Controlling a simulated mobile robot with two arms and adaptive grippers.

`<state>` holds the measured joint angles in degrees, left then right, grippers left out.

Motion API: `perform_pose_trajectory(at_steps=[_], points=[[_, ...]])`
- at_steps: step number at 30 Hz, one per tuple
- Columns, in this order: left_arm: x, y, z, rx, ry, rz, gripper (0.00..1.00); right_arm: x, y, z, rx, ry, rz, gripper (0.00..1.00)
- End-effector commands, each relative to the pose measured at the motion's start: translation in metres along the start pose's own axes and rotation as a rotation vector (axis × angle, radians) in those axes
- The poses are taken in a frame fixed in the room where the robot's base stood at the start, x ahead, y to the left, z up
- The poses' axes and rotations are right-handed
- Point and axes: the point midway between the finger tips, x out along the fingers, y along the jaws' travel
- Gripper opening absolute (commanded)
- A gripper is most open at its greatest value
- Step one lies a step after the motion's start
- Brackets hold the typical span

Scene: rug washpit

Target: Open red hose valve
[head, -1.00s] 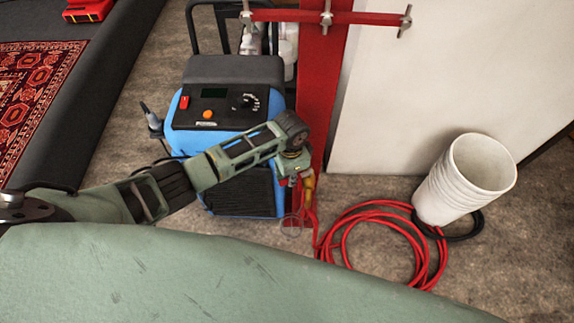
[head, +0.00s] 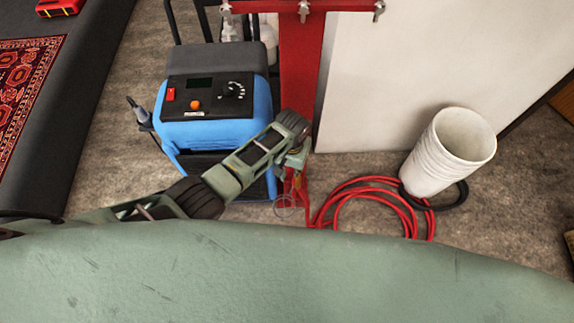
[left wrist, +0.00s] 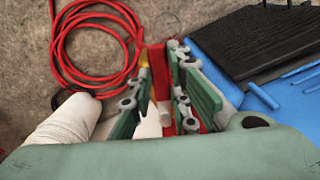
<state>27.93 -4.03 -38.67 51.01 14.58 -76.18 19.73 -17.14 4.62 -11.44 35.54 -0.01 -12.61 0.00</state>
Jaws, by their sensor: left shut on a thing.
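The red hose valve is mostly hidden behind my left gripper (head: 291,180), low at the foot of the red post (head: 299,85). In the left wrist view the two green fingers of my left gripper (left wrist: 160,62) stand on either side of a red part (left wrist: 157,66), with a bit of yellow by the left finger. The gripper is shut on it, and I take it to be the valve. I cannot make out which way the valve's handle points. A red hose (head: 365,181) lies coiled on the floor right of the gripper. My right gripper is not in view.
A blue machine (head: 262,105) with a black control panel stands just left of the post. White stacked buckets (head: 432,160) stand by the hose coil, before a white panel (head: 400,75). A patterned rug (head: 25,105) lies at the far left.

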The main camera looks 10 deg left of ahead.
Motion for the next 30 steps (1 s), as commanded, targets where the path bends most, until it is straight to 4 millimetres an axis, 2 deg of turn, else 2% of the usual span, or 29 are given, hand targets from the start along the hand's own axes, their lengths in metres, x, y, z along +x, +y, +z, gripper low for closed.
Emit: perform_pose_trajectory(at_steps=[18, 19, 21, 25, 30], points=[[-0.0019, 0.0036, -0.0027, -0.046, 0.006, 0.002, 0.0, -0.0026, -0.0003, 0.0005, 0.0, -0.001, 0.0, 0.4], [-0.002, 0.0036, -0.0028, -0.045, 0.006, 0.001, 0.18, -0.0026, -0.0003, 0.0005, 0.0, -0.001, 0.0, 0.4], [-0.0018, 0.0035, -0.0026, -0.045, 0.006, 0.001, 0.24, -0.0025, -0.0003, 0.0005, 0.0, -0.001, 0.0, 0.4], [-0.0012, 0.0034, -0.0018, -0.045, 0.004, 0.001, 0.35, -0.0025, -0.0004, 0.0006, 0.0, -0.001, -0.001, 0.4], [-0.0007, 0.0032, -0.0011, -0.045, 0.002, 0.001, 0.36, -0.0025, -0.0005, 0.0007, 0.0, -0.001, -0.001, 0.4]])
